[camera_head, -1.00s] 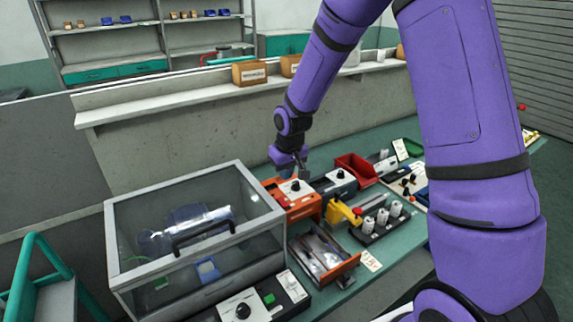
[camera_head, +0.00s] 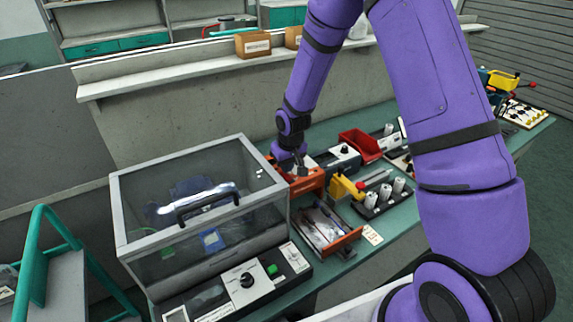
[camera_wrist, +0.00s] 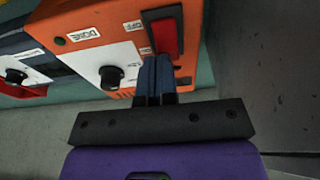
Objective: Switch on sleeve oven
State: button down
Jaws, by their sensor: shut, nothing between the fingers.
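An orange unit (camera_head: 309,184), probably the sleeve oven, stands on the bench right of the clear-lidded box. In the wrist view the orange unit (camera_wrist: 85,25) shows a white panel with a black knob (camera_wrist: 110,78), a "DONE" label and a red rocker switch (camera_wrist: 166,35) in a black frame, with an "OFF" label beside it. My gripper (camera_wrist: 154,62) is shut and empty, its fingertips at the switch's near end in the picture. I cannot tell whether they touch it. The head view shows my gripper (camera_head: 300,164) low over the unit.
The clear-lidded box (camera_head: 130,215) with a black handle stands on the left. A dark unit with a knob (camera_head: 343,150) and a red bin (camera_head: 362,145) are behind and right. A metal tray (camera_head: 322,232), a yellow part (camera_head: 340,188) and white cylinders (camera_head: 384,195) stand close in front.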

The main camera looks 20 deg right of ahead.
jog(key=shift+w+f+g, duration=0.1)
jog(key=shift+f+g, duration=0.3)
jog(key=shift+g, duration=0.1)
jog(key=shift+s, duration=0.35)
jog(key=shift+s+d+r, duration=0.15)
jog(key=shift+s+r, duration=0.05)
jog(key=shift+s, duration=0.3)
jog(key=shift+w+r, duration=0.1)
jog(key=shift+r, duration=0.3)
notch_tip(320, 180, up, 13)
jog(key=s, duration=0.2)
jog(key=shift+s+d, duration=0.25)
jog(key=shift+s, duration=0.1)
